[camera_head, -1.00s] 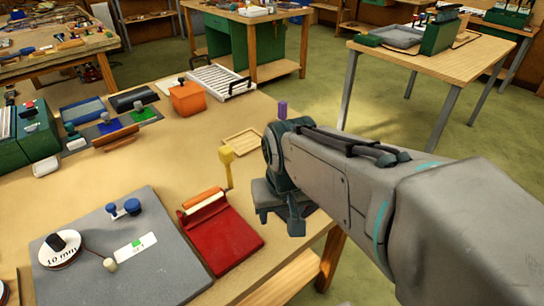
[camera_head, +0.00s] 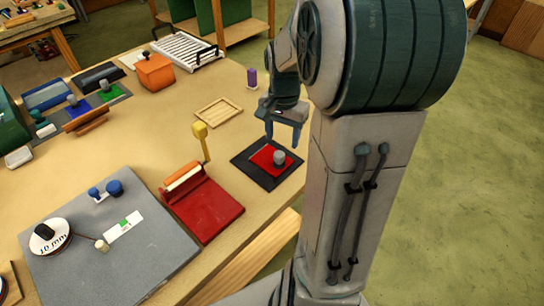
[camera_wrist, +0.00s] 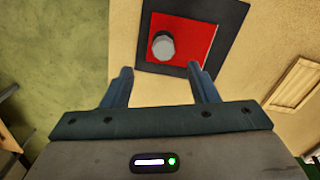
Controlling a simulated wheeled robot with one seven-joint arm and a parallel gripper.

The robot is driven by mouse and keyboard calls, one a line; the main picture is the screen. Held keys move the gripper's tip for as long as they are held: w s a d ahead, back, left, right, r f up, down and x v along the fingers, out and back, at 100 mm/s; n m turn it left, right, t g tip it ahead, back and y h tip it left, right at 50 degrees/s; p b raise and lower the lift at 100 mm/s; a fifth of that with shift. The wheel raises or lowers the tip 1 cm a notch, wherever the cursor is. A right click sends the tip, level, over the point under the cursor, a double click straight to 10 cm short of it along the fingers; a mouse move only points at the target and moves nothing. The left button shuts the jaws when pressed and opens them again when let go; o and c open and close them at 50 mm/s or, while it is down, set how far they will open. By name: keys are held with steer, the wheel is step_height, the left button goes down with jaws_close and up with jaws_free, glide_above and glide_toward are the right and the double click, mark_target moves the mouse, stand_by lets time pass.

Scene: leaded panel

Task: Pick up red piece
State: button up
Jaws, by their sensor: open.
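The red piece (camera_head: 268,160) is a flat red square with a grey knob (camera_head: 279,157) on top. It lies on a dark square mat (camera_head: 246,161) near the table's right edge. In the wrist view the red piece (camera_wrist: 185,30) and its knob (camera_wrist: 162,46) show beyond the fingertips, between their lines. My gripper (camera_head: 284,140) is open and empty, just above and behind the red piece in the head view; its two fingers also show in the wrist view (camera_wrist: 161,72). I cannot tell the exact height gap.
A red tool with a yellow handle (camera_head: 207,210) stands left of the mat. A shallow wooden frame (camera_head: 218,113) and a purple cylinder (camera_head: 252,78) lie behind. A grey board (camera_head: 160,265) fills the front left. The table edge and floor are to the right.

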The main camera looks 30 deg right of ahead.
mark_target(279, 154)
steer(key=f, duration=0.7)
steer(key=shift+a+f+p, duration=0.3)
steer(key=shift+p, duration=0.05)
steer(key=c, duration=1)
